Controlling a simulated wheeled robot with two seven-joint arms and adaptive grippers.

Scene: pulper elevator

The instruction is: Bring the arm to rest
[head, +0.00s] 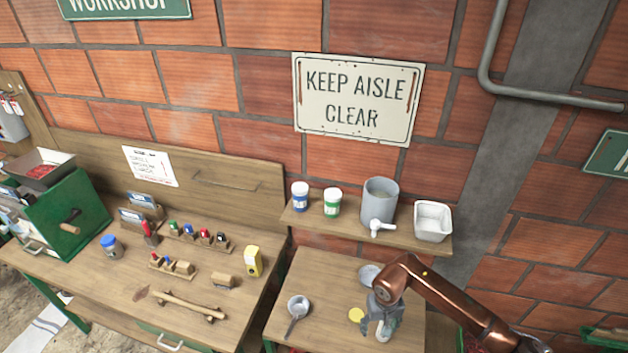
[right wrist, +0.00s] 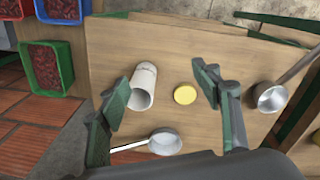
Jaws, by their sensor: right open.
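My right gripper (head: 383,303) hangs over the small right-hand table at the end of my copper-coloured arm (head: 440,290). In the right wrist view its two green-grey fingers (right wrist: 162,88) are spread wide with nothing held. A pale labelled jar (right wrist: 144,84) with an open mouth shows between the fingers, closer to the left finger; in the head view the gripper partly covers it. I cannot tell whether finger and jar touch. A yellow lid (right wrist: 185,95) lies flat beside the jar; it also shows in the head view (head: 356,315). My left gripper is not in view.
Above the table, a wall shelf (head: 340,226) carries two jars, a grey tapped container (head: 381,200) and a white tub (head: 433,221). A cluttered workbench (head: 110,290) stands left.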

